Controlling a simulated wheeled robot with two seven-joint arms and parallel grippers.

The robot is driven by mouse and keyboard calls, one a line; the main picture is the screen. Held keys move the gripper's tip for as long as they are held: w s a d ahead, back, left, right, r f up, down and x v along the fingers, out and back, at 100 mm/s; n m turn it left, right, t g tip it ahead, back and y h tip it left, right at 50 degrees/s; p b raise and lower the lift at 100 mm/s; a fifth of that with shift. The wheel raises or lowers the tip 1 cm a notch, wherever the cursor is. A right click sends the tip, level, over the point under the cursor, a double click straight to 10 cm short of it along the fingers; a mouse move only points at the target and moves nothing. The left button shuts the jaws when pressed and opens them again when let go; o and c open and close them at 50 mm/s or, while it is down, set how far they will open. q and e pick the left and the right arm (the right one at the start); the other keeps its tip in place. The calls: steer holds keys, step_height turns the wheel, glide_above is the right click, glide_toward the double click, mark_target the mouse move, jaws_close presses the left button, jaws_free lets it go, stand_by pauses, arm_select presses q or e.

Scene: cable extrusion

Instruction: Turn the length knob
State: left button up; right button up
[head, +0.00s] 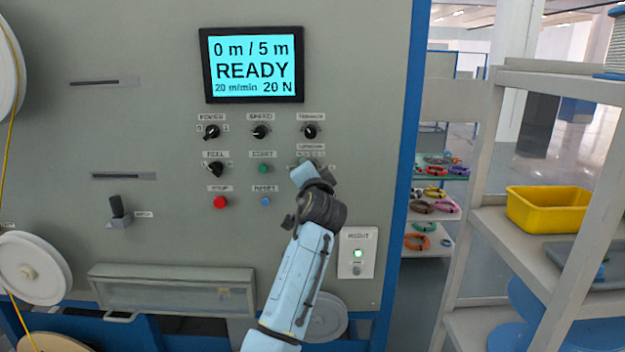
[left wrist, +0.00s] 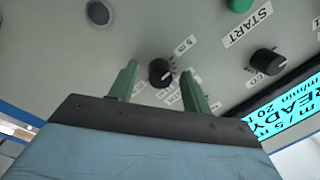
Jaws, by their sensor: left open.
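The length knob (left wrist: 160,72) is a small black dial with a white mark, and "5 m" is printed beside it in the left wrist view. My left gripper (left wrist: 159,68) is open, with one green finger on each side of the knob. Whether the fingers touch it, I cannot tell. In the head view my left gripper (head: 308,169) is at the panel below the tension knob (head: 310,132) and largely hides the length knob. The screen (head: 252,65) reads "0 m / 5 m READY", 20 m/min and 20 N. My right gripper is not in view.
Close by are the green start button (head: 264,169), blue reset button (head: 266,201), red stop button (head: 220,202), speed knob (head: 260,132) and power knob (head: 211,132). A clear-fronted tray (head: 172,290) sits below. Shelves with a yellow bin (head: 548,210) stand at right.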

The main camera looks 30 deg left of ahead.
arm_select(q)
steer(key=v, duration=1.3)
steer(key=shift+b, duration=0.45)
